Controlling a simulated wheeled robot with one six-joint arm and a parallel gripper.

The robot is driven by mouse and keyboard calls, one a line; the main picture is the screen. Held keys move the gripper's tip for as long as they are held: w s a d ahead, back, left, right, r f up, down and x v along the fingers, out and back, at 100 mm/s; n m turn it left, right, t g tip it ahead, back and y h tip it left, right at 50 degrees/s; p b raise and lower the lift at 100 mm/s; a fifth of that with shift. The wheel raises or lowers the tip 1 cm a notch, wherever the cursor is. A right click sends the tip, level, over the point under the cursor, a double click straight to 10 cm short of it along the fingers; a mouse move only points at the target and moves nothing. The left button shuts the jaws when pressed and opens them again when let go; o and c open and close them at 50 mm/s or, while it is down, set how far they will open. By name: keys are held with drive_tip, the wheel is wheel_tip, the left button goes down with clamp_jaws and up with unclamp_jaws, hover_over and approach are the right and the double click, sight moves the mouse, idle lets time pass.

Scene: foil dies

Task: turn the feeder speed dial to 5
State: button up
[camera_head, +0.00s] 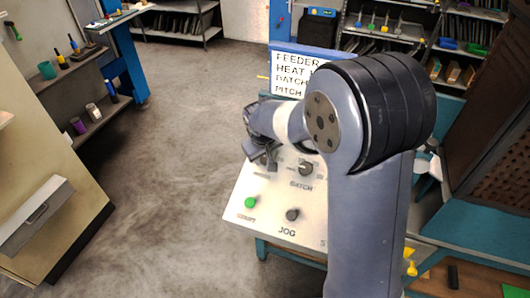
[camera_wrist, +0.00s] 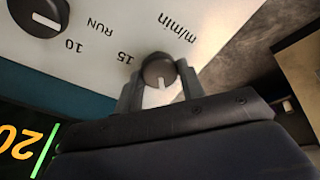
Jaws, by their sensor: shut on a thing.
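A round dark dial (camera_wrist: 158,70) with a white pointer line sits on the white panel in the wrist view. The print "m/min" and the number 15 stand close to it. My gripper (camera_wrist: 159,82) is shut on this dial, one finger on each side. The pointer line runs toward the gripper's body, at the bottom of the picture. The number it points at is hidden behind the gripper. In the head view my gripper (camera_head: 262,152) is at the panel's upper left, and my arm hides the dial.
A second dark knob (camera_wrist: 38,14) is nearby. A dark display (camera_wrist: 22,145) shows a yellow 20. The white control panel (camera_head: 250,222) bears a BATCH knob (camera_head: 306,168), a green button (camera_head: 250,203) and a dark JOG button (camera_head: 292,214). A sign (camera_head: 288,72) stands behind. Open floor lies left.

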drive_tip(key=shift+n+p, duration=0.45)
drive_tip(key=shift+n, duration=1.45)
drive_tip(key=o, duration=1)
drive_tip(key=shift+r, duration=0.1)
drive_tip(key=b+v, duration=0.1)
drive_tip(key=v, duration=0.9)
drive_tip(key=shift+r, duration=0.35)
drive_tip(key=shift+f, duration=0.1)
